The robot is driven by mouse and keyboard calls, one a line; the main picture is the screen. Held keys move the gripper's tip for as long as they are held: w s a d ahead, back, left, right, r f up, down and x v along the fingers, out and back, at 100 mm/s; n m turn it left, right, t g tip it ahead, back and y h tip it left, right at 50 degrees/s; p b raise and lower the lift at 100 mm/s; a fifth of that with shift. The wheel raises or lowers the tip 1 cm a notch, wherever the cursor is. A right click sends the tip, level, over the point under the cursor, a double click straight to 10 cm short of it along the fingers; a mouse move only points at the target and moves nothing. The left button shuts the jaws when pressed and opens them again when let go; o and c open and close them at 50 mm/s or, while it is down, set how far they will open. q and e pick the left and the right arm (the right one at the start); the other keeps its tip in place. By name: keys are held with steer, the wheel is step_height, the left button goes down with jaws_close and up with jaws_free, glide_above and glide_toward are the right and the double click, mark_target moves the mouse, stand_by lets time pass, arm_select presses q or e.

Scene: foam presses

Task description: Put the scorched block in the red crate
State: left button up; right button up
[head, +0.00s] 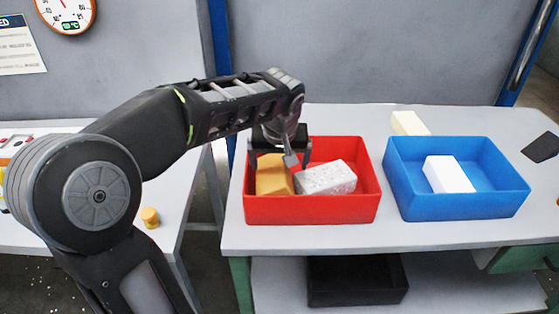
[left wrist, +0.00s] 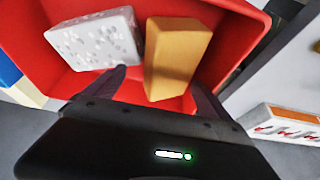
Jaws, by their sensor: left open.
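The scorched block, tan-brown (head: 273,178), lies in the red crate (head: 312,212), at its left side. It also shows in the left wrist view (left wrist: 178,60). A white block with grey pits (head: 327,179) lies beside it in the same crate, and in the left wrist view (left wrist: 97,38) it is to the left. My left gripper (head: 275,157) is open and low over the crate at the brown block, with its fingers spread at either side of it in the left wrist view (left wrist: 160,85). I cannot tell whether a finger touches the block. My right gripper is not in view.
A blue crate (head: 508,203) holding a plain white block (head: 447,174) stands right of the red crate. A cream block (head: 409,123) lies behind it. A dark flat object (head: 541,147) is at the far right. A black bin (head: 357,287) sits on the lower shelf.

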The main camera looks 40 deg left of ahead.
arm_select(q)
steer(key=v, duration=1.2)
steer(key=shift+b, duration=0.35)
